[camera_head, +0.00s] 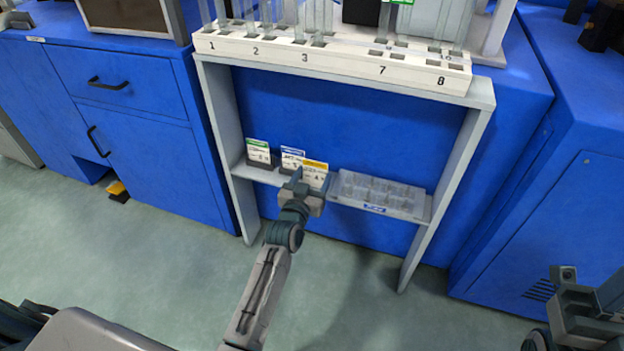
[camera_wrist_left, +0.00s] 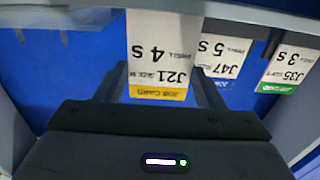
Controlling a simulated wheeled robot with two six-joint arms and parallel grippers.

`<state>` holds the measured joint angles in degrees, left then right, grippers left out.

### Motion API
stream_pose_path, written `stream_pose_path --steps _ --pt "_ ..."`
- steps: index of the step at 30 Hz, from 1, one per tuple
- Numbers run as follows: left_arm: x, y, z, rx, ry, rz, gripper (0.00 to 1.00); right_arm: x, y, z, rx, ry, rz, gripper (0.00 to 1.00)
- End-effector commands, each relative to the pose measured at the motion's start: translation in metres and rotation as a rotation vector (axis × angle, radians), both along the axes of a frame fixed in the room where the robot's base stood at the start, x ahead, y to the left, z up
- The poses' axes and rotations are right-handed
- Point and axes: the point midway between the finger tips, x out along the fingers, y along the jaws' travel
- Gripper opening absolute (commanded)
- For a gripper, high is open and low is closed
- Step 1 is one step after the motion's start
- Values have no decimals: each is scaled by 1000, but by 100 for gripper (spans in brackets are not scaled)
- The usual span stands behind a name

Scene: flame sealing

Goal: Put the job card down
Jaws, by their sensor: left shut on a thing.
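A white job card with a yellow band, marked J21 (camera_wrist_left: 160,50), is held in my left gripper (camera_head: 303,190); the card also shows in the head view (camera_head: 315,172). My left gripper is shut on this card, at the lower shelf of the stand. In the left wrist view the card appears upside down, in front of the dark fingers. I cannot tell whether its base touches the shelf. My right gripper (camera_head: 587,308) is at the lower right, away from the stand, partly cut off; its opening is unclear.
A blue-banded card (camera_head: 291,158) and a green-banded card (camera_head: 259,152) stand left of the held card. A clear tray (camera_head: 384,193) lies to its right on the lower shelf (camera_head: 425,211). Above is a white numbered rack (camera_head: 345,57) with upright glass tubes.

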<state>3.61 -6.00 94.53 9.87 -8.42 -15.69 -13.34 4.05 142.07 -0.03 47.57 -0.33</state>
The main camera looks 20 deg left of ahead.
Motion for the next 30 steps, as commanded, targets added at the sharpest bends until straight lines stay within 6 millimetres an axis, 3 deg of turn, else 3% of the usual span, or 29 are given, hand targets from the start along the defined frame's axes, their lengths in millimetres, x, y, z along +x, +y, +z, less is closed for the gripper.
stream_pose_path --steps 3,4,7,19,30 --pt "0 0 -4 0 0 0 38 0 0 -5 0 6 1 36" --pt "0 0 -4 0 0 0 64 0 0 -4 0 6 1 36" --pt "0 0 -3 0 0 0 84 0 0 -3 -2 7 1 36" --pt "-3 0 1 0 1 0 84 0 0 0 -8 8 2 36" --pt "-74 2 -2 -1 3 -1 84 0 1 -3 -13 14 3 36"
